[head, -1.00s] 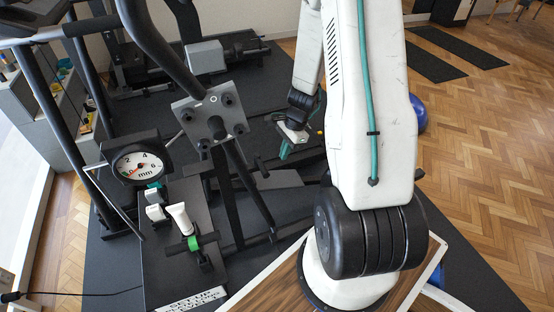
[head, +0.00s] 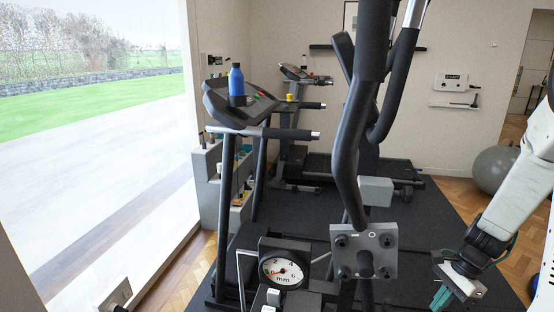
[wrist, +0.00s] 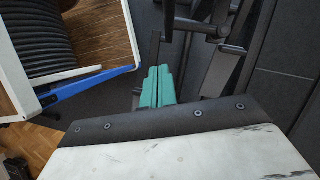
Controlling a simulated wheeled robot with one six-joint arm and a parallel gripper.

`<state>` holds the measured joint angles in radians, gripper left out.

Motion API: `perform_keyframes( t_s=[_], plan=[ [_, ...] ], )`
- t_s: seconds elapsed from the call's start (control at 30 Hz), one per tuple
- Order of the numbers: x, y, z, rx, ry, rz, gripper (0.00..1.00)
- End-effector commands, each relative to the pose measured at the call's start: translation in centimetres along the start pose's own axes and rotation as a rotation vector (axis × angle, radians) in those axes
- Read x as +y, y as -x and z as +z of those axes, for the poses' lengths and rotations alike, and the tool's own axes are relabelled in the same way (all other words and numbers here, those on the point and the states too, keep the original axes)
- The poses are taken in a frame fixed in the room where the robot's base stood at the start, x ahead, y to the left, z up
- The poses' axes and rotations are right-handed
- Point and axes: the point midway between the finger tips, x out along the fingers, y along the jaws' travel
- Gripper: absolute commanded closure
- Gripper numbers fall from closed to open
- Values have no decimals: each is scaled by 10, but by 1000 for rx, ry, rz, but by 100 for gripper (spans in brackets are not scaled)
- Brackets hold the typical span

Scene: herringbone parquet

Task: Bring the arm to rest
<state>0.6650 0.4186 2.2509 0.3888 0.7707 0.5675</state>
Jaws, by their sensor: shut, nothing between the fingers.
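My gripper (head: 441,298) is at the lower right of the head view, at the end of my white arm. Its teal fingers point down and are cut close to the bottom edge. In the wrist view the two teal fingers (wrist: 158,86) lie side by side, shut, with nothing between them. They are over dark machine bars and the dark floor mat, and touch nothing that I can see.
A grey plate (head: 363,251) on the black machine stands left of my gripper. A dial gauge (head: 284,272) marked mm is further left. A treadmill with a blue bottle (head: 236,82) stands behind. A grey ball (head: 495,170) lies at the right.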

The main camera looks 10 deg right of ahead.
Motion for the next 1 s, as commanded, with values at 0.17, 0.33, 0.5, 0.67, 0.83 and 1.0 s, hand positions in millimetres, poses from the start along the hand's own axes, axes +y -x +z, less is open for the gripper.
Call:
perform_keyframes(
  t_s=[0.17, 0.33, 0.5, 0.67, 0.83, 1.0],
  plan=[
    [21, 35, 51, -4, 298, 71, 100],
    [42, 69, 104, 21, 583, 134, 100],
    [72, 102, 160, 75, 880, 199, 100],
    [103, 126, 203, 146, 1122, 247, 100],
    [136, 144, 238, 247, 1335, 267, 100],
    [155, 156, 263, 350, 1466, 231, 100]
  ],
)
